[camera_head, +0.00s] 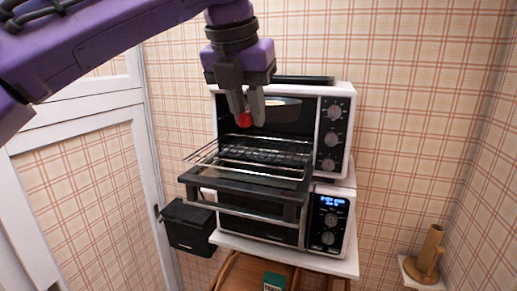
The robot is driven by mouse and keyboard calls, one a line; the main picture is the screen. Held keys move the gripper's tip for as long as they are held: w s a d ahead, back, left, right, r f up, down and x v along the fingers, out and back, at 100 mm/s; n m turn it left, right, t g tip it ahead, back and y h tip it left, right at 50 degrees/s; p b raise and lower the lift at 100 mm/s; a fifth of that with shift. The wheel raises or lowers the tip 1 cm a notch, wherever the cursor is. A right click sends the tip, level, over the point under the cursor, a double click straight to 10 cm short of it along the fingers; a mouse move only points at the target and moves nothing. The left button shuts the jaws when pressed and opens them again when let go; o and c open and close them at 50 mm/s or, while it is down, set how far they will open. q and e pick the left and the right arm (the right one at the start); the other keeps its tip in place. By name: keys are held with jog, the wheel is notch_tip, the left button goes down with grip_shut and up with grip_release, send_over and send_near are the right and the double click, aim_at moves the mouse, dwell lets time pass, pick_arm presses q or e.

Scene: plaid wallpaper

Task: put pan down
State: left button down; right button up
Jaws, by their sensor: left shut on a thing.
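My left gripper (246,112) reaches down from the top, in front of the upper toaster oven (335,170). Its fingers are shut on the pan (282,108), with a red handle end showing between the fingertips. My right gripper is not in view.
The oven's black door (245,190) is folded down, with the rack above it. A second appliance (328,222) with a lit display stands below on a white shelf (285,253). A black box (188,228) is at the left. A wooden object (430,252) sits at the right.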

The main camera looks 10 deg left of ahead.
pick_arm(q)
jog(key=w+f, duration=0.2)
jog(key=f, duration=0.1)
jog(key=w+a+f, duration=0.1)
jog(key=w+f, duration=0.2)
jog(key=f, duration=0.1)
jog(key=w+a+f, duration=0.1)
jog(key=w+f, duration=0.2)
jog(key=shift+w+f, duration=0.15)
jog(key=shift+f, duration=0.15)
jog(key=c, duration=1)
grip_release()
jog(key=shift+o, duration=0.2)
jog(key=p+v, duration=0.1)
jog(key=v, duration=1.1)
